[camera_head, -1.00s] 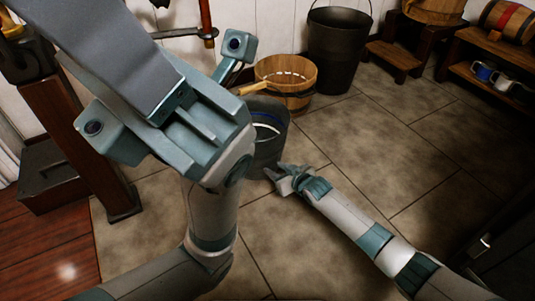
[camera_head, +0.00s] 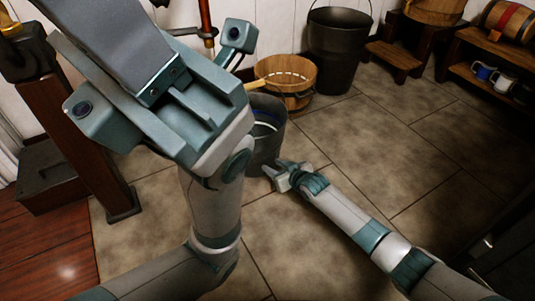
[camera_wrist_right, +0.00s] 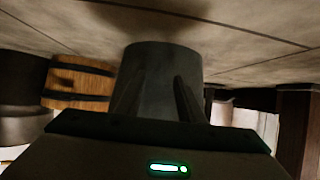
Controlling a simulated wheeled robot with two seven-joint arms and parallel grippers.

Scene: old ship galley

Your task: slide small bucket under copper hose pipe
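A small dark grey bucket (camera_head: 268,140) stands on the floor in the middle of the head view, its left side hidden by my own arm parts. A reddish pipe (camera_head: 205,16) comes down at the back wall, left of the bucket; its lower part is hidden. My right gripper (camera_head: 279,171) is low at the bucket's near side, very close to it or touching; I cannot tell which. In the right wrist view the bucket (camera_wrist_right: 160,62) appears upside down beyond two separated fingers (camera_wrist_right: 158,98), which do not close around it. My left gripper's fingers are not visible.
A wooden tub (camera_head: 288,78) stands right behind the bucket, with a tall black bucket (camera_head: 338,50) beyond. A wooden step (camera_head: 395,55) and a shelf with mugs (camera_head: 485,74) are at upper right. A wooden post (camera_head: 85,140) is at left. The floor at right is open.

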